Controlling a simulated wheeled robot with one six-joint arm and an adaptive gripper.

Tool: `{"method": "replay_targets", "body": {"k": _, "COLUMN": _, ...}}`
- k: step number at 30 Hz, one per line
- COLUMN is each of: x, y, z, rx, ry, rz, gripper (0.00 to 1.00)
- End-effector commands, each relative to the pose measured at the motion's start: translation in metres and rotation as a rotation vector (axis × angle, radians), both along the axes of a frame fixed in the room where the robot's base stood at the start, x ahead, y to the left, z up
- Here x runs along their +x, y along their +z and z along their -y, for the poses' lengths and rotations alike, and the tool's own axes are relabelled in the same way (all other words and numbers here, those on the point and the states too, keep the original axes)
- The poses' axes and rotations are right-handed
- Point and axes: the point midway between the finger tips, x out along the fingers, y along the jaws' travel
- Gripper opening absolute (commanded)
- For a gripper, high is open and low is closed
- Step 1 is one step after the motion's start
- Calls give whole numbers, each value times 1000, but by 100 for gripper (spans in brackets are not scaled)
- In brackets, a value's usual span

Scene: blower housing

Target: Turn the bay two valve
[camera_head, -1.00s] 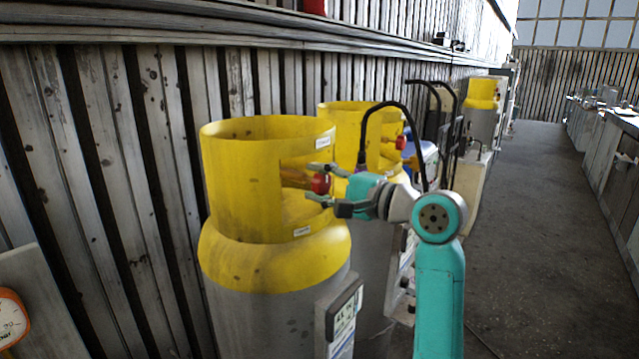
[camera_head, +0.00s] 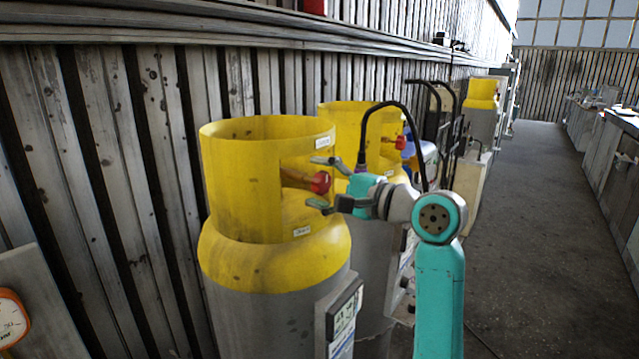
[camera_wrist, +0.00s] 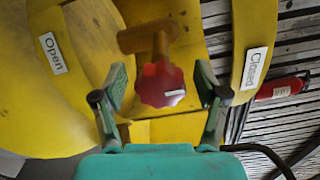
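The red valve knob (camera_head: 321,183) sits on a brass stem inside the cut-out of the nearest yellow-collared cylinder (camera_head: 240,190). My gripper (camera_head: 316,182) is open, with one finger above the knob and one below it. In the wrist view the knob (camera_wrist: 160,83) lies between the two fingers, with a gap on each side. A white mark shows on the knob's lower right. An "Open" label (camera_wrist: 53,53) is on the collar at left and a "Closed" label (camera_wrist: 253,68) at right. No bay number is readable.
A second yellow-collared cylinder (camera_head: 350,125) with its own red knob (camera_head: 400,142) stands just behind. A black hose arches close to my wrist. A small display box (camera_head: 345,310) is on the near cylinder's front. The floor (camera_head: 540,230) at right is clear.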

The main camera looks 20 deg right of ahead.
Motion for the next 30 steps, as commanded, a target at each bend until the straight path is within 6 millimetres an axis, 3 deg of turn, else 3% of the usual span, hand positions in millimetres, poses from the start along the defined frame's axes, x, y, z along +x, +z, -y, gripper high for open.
{"method": "replay_targets", "body": {"k": 10, "x": -10, "y": 0, "z": 8, "rx": 0, "ry": -2, "rz": 2, "gripper": 72}}
{"method": "replay_targets", "body": {"k": 24, "x": -80, "y": 0, "z": 59, "rx": 0, "ry": -3, "rz": 2, "gripper": 72}}
{"method": "replay_targets", "body": {"k": 30, "x": -95, "y": 0, "z": 69, "rx": -1, "ry": -1, "rz": 0, "gripper": 72}}
